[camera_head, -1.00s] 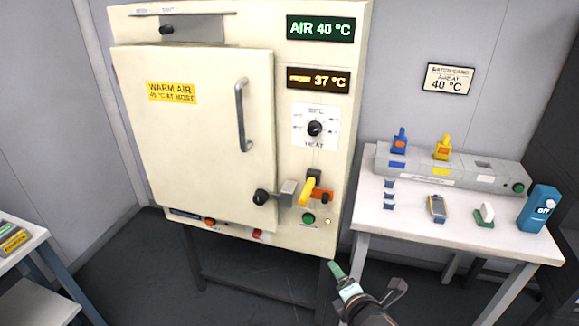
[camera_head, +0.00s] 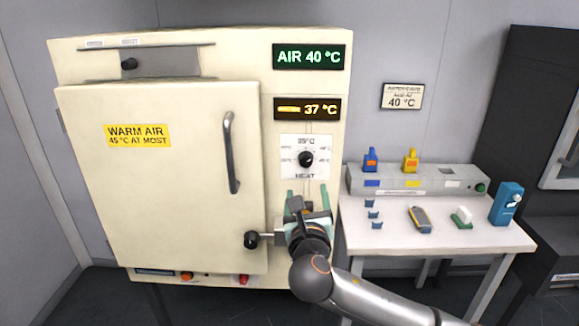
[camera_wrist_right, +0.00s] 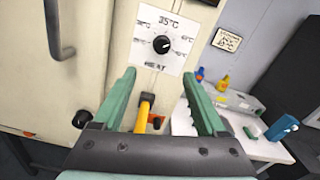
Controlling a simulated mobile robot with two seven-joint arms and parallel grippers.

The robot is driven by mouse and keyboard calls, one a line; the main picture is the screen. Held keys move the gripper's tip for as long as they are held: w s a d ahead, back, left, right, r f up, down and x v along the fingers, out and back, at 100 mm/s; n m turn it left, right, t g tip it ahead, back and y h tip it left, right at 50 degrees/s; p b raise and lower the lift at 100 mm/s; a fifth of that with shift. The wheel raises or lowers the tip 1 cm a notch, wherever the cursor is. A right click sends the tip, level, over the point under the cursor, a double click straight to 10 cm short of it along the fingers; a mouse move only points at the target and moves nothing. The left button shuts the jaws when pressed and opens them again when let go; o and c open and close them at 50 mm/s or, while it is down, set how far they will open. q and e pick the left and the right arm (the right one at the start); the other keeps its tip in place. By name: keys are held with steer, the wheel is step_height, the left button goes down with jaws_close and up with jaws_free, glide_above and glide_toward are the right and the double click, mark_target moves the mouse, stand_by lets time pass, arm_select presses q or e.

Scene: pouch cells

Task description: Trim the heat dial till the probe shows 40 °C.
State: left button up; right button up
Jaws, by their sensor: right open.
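The heat dial (camera_head: 306,158) is a black knob on a white scale plate on the oven's front panel; it also shows in the right wrist view (camera_wrist_right: 162,45), with its white mark pointing up and right. The lower display (camera_head: 307,109) reads 37 °C in amber. The upper display (camera_head: 309,57) reads AIR 40 °C in green. My right gripper (camera_head: 307,194) is open and empty just below the dial, its green fingers (camera_wrist_right: 158,88) spread and pointing toward the panel, not touching the knob. My left gripper is not in view.
The oven door (camera_head: 165,185) is closed, with a vertical handle (camera_head: 231,152). A black-knobbed latch (camera_head: 252,240) and a yellow lever (camera_wrist_right: 144,110) sit below the dial, near my right gripper. A white table (camera_head: 400,240) stands at right. A card (camera_head: 402,96) reads 40 °C.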

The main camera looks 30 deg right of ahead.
mark_target(306, 163)
steer(key=x, duration=1.2)
steer(key=shift+w+d+r, duration=0.2)
steer(key=shift+d+r, duration=0.05)
jaws_close()
